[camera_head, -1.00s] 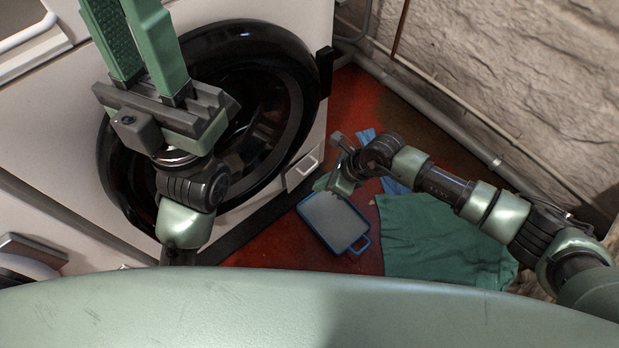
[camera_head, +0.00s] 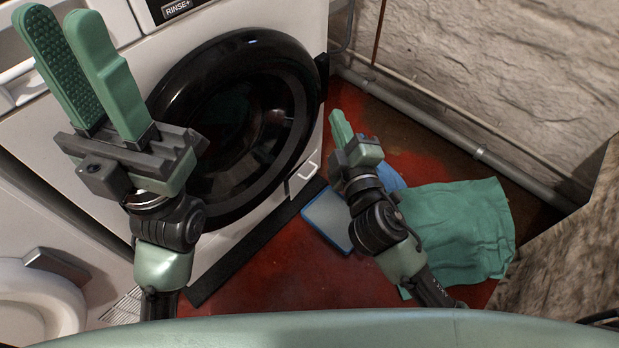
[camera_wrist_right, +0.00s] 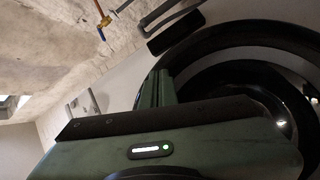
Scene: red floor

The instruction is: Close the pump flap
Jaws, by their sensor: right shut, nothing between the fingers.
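The pump flap (camera_head: 304,174) is a small white square at the lower right of the white washing machine's front (camera_head: 250,20). It seems to stand out from the front, but its angle is hard to tell. My right gripper (camera_head: 337,116) is shut and empty, just right of the flap in the head view and apart from it in the picture. In the right wrist view its green fingers (camera_wrist_right: 160,80) point towards the machine's black round door, and the flap cannot be made out. My left gripper (camera_head: 61,18) is open and empty, high in front of the machine's left side.
The black round door (camera_head: 190,90) is shut. A blue-rimmed tray (camera_head: 326,218) and a green cloth (camera_head: 460,225) lie on the red floor (camera_head: 265,265). A pipe (camera_head: 430,121) runs along the stone wall (camera_head: 490,60). A brass tap (camera_wrist_right: 101,33) shows in the right wrist view.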

